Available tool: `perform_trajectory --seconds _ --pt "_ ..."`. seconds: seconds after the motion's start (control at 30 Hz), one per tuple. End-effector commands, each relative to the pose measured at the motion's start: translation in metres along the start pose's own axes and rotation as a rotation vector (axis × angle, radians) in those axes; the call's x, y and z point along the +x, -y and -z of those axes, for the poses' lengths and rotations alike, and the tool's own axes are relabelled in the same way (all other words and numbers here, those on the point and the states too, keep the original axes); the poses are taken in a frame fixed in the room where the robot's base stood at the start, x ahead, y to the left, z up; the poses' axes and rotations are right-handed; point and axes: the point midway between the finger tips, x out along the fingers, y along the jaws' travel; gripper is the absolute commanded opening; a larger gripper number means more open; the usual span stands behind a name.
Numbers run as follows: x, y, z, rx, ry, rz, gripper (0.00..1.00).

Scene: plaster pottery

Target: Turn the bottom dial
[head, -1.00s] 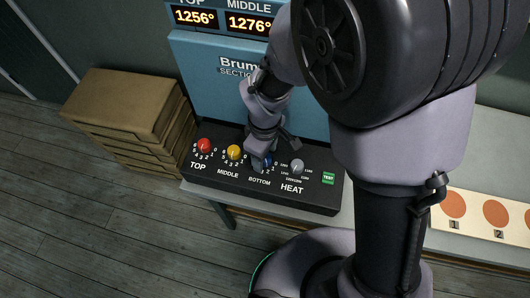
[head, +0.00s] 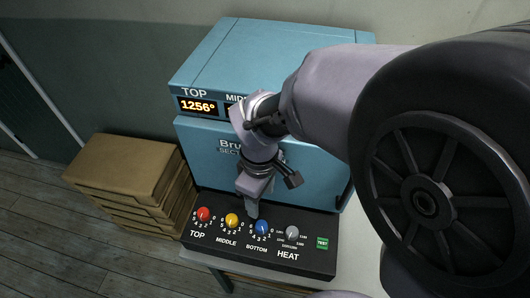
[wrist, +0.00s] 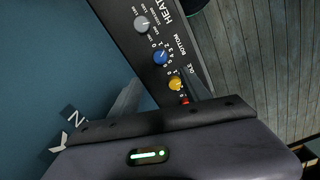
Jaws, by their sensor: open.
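The bottom dial is a round blue knob (head: 261,227) on the black control panel (head: 213,248), above the word BOTTOM. The exact setting of its pointer is too small to tell. My gripper (head: 270,196) is open and empty, pointing down just above and behind the blue knob, apart from it. In the wrist view the blue knob (wrist: 161,57) shows clear ahead of my gripper (wrist: 162,92), whose fingers stand spread to either side.
A red knob (head: 203,214), a yellow knob (head: 232,220) and a grey heat knob (head: 292,233) share the panel with a green test button (head: 322,243). The blue kiln (head: 205,148) rises close behind. Stacked brown boxes (head: 130,170) stand at left.

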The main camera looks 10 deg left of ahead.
Motion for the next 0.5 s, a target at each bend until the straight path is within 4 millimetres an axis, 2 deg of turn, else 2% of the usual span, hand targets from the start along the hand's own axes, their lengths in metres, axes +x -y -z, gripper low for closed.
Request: perform_trajectory --seconds 0.03,0.2,0.5 --pt "-0.011 0.000 0.000 0.000 -0.001 -0.001 0.55" --pt "-0.026 0.000 0.000 -0.001 -0.001 -0.001 0.55" --pt "-0.027 0.000 0.000 -0.001 0.000 0.000 0.55"
